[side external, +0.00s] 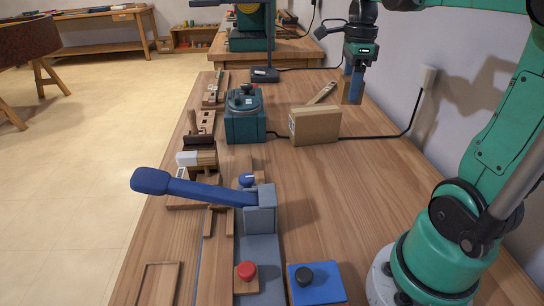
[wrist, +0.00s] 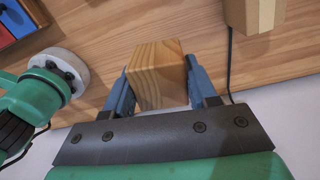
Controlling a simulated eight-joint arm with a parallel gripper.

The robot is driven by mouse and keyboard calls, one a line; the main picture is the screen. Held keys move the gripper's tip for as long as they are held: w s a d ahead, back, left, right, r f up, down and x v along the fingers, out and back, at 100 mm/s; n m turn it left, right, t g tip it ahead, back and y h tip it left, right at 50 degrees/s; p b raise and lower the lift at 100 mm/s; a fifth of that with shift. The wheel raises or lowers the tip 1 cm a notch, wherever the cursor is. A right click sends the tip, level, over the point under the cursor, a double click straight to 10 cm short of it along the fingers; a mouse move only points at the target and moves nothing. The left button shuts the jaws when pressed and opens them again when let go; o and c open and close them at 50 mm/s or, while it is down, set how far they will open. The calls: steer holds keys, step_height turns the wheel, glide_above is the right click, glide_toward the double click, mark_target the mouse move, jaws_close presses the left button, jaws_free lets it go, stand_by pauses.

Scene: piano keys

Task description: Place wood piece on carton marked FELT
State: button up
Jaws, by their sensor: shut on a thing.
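My gripper (side external: 352,88) is in the upper right of the side view, fingers pointing down. Its blue fingers are shut on a light wood piece (side external: 346,91), held above the table near the wall. In the wrist view the wood piece (wrist: 158,75) is a pine block between the two fingers of my gripper (wrist: 160,82). A brown carton (side external: 316,125) stands on the table, lower and to the left of the held piece in the side view. Pale marks show on its left face, too small to read. A tan box corner, likely this carton (wrist: 254,14), shows at the wrist view's top right.
A black cable (side external: 385,137) runs past the carton to a wall outlet (side external: 428,77). A teal device (side external: 244,115) stands left of the carton. A wooden strip (side external: 322,93) lies behind it. A blue lever fixture (side external: 260,210) is in front.

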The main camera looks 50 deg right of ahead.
steer(key=shift+w+r, duration=0.15)
steer(key=shift+r, duration=0.2)
steer(key=w+d, duration=0.4)
steer(key=w, duration=0.1)
steer(key=n, duration=0.1)
glide_above(319, 114)
step_height(319, 114, down, 2)
steer(key=shift+f, duration=4)
steer(key=shift+f, duration=0.1)
steer(key=o, duration=1.2)
steer(key=shift+o, duration=0.2)
